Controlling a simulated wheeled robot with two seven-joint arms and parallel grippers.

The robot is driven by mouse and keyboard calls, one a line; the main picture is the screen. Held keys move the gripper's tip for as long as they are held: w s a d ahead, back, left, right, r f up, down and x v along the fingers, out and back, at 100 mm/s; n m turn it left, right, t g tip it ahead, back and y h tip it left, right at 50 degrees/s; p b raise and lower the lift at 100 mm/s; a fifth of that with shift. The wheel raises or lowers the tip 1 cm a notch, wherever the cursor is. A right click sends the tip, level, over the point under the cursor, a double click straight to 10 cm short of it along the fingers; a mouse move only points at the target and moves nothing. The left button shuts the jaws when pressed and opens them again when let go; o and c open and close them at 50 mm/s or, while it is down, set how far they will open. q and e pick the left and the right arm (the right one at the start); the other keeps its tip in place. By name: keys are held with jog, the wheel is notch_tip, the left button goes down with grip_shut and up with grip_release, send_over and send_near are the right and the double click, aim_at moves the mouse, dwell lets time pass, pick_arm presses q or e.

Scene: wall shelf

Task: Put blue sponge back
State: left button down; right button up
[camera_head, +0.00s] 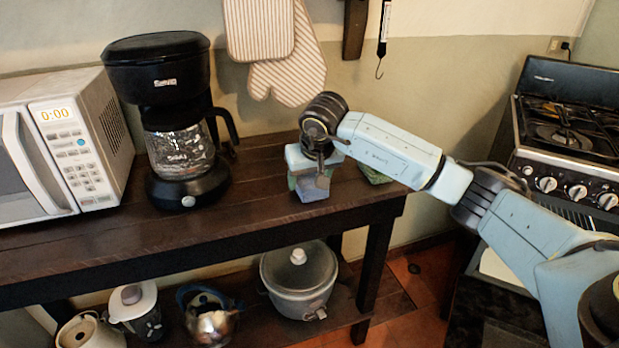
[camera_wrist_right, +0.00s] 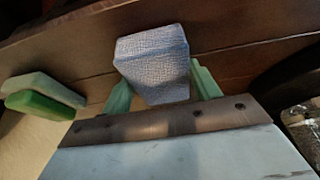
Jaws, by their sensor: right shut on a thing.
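My right gripper (camera_head: 309,180) points down over the right part of the dark wooden table. It is shut on the blue sponge (camera_head: 313,190), a grey-blue block. In the right wrist view the blue sponge (camera_wrist_right: 153,65) sits between the two green fingers of the right gripper (camera_wrist_right: 163,90). I cannot tell whether the sponge touches the table top or is just above it. My left gripper is not in view.
A green sponge (camera_head: 374,174) lies right of the gripper, partly behind my arm; it also shows in the wrist view (camera_wrist_right: 42,98). A coffee maker (camera_head: 178,130) and microwave (camera_head: 65,140) stand left. A rice cooker (camera_head: 298,280) is below. The stove (camera_head: 565,130) is right.

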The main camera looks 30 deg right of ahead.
jog(key=shift+f, duration=0.15)
jog(key=o, duration=0.9)
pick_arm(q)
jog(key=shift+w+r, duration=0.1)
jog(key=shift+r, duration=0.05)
pick_arm(e)
jog(key=shift+r, duration=0.4)
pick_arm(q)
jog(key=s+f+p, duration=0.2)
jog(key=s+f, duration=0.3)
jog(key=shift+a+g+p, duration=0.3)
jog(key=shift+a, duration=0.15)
pick_arm(e)
jog(key=v, duration=1.1)
jog(key=shift+s+r, duration=0.25)
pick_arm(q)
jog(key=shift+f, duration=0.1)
